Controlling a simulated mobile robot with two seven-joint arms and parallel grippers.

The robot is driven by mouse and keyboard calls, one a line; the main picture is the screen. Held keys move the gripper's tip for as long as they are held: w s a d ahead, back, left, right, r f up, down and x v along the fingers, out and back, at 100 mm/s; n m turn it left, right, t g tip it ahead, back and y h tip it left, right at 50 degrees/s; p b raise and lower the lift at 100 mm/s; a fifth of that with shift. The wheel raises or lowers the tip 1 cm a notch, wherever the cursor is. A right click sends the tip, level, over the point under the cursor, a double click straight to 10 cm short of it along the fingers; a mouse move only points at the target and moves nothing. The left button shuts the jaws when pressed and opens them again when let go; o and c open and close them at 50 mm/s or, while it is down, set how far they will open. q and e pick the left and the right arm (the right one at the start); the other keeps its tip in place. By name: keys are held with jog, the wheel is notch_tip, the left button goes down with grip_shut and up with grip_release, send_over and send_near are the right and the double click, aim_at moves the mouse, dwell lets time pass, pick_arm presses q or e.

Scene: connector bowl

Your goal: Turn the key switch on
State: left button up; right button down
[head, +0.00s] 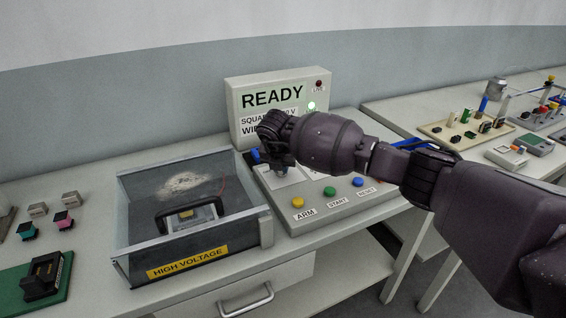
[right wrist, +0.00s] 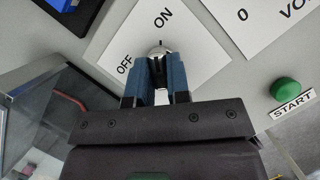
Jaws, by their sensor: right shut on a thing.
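The key switch (right wrist: 160,50) is a round silver knob on a white plate (right wrist: 112,47) with OFF printed at the left and ON above. A small dark mark on the knob's top edge faces roughly towards ON; its exact angle is hard to tell. My right gripper (right wrist: 160,72) is shut on the knob with its two blue fingers. In the head view my right gripper (head: 280,168) is over the control panel (head: 316,218) and hides the switch. My left gripper is not in view.
A clear-walled HIGH VOLTAGE box (head: 190,262) stands left of the panel. Behind is a READY display (head: 272,97) with a lit green lamp (head: 311,106). Yellow ARM (head: 298,202), green START (head: 330,191) and blue RESET (head: 358,182) buttons line the panel's front.

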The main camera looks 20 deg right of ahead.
jog(key=shift+f+m, duration=0.1)
jog(key=shift+m, duration=0.5)
jog(key=shift+f+g, duration=0.1)
jog(key=shift+g, duration=0.2)
jog(key=c, duration=1.1)
grip_release()
jog(key=shift+p, duration=0.3)
